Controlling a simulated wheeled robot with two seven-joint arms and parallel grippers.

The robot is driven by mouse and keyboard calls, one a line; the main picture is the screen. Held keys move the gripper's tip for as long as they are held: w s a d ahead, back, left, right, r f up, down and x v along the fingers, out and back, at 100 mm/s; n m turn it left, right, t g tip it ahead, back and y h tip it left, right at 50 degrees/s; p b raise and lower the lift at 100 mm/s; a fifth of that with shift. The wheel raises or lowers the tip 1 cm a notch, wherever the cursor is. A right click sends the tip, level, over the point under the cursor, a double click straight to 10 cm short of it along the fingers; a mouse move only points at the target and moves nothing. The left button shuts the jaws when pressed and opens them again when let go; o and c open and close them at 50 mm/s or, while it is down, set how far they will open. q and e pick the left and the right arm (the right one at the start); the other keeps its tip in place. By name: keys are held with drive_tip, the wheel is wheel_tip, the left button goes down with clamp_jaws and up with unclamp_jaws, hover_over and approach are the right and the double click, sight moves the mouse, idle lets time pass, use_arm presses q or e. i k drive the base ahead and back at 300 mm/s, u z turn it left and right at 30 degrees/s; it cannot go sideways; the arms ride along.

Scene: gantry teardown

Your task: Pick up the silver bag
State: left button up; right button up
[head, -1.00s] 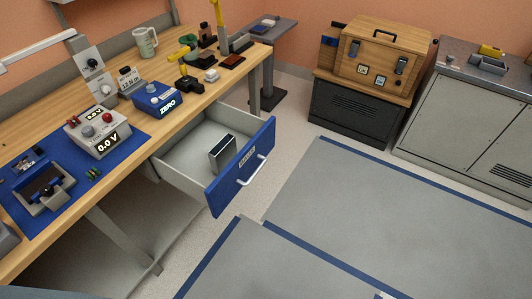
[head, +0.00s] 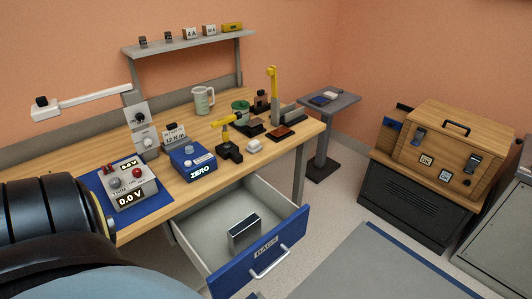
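A silver bag (head: 244,235) with dark edges stands upright in the open drawer (head: 203,236) under the workbench. It looks like a thin, box-shaped packet, and its lower part rests on the drawer floor. The drawer has a blue front (head: 268,252) with a label and a pale handle. A large dark link of my own arm fills the lower left of the head view. Neither gripper shows in this view.
The wooden bench (head: 85,151) above the drawer holds a blue ZERO box (head: 193,161), a meter (head: 130,186), a yellow-topped tool (head: 228,140) and a jug (head: 203,100). A wooden case (head: 452,150) stands on a dark cabinet at right.

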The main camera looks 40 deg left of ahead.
sight(241, 236)
drive_tip(key=i, duration=1.85)
drive_tip(key=u, duration=3.45)
drive_tip(key=i, duration=0.5)
drive_tip(key=u, duration=0.05)
